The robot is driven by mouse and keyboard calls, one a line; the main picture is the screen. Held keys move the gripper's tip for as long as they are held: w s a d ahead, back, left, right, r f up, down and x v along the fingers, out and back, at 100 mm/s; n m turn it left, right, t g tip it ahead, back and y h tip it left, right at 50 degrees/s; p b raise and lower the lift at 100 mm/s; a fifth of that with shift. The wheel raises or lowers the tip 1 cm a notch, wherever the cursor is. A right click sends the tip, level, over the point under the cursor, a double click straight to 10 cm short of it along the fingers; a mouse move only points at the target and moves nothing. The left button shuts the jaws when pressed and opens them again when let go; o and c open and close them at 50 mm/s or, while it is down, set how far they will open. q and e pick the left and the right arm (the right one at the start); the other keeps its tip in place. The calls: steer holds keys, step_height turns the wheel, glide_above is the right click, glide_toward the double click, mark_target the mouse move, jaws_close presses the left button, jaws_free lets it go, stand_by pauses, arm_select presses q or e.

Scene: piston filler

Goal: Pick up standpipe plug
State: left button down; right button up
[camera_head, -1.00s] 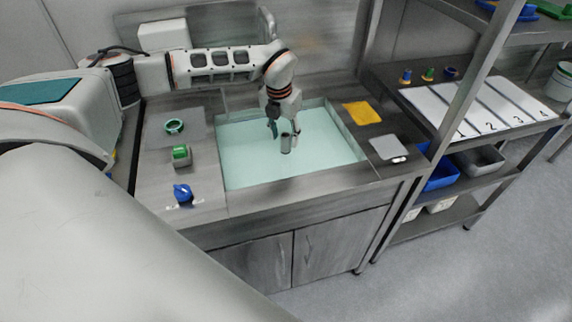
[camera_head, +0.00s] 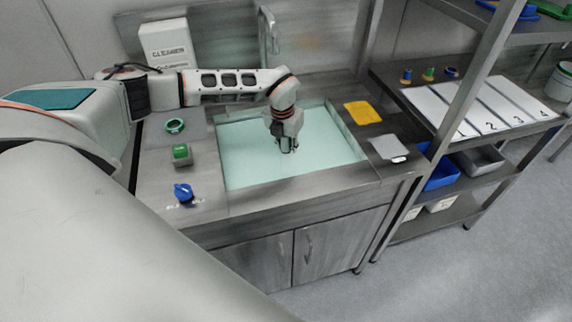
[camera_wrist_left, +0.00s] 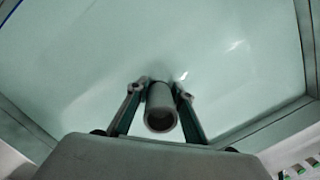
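The standpipe plug (camera_wrist_left: 160,108) is a grey hollow tube standing in the sink, its open end facing the camera in the left wrist view. My left gripper (camera_wrist_left: 161,92) has one finger on each side of the tube. The fingers look open, with narrow gaps at the tube; contact is hard to judge. In the head view, my left gripper (camera_head: 288,147) points down into the sink, and the plug is mostly hidden by it. My right gripper is not in view.
The sink (camera_head: 245,168) holds pale green water and has raised rims. A green ring (camera_head: 175,126), a green block (camera_head: 182,153) and a blue knob (camera_head: 183,192) are on the left counter. A yellow cloth (camera_head: 362,112) lies at right. A faucet (camera_head: 268,30) stands behind.

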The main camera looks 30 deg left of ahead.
arm_select(q)
steer(key=shift+r, duration=0.15)
step_height(320, 180, up, 20)
stand_by(0.7)
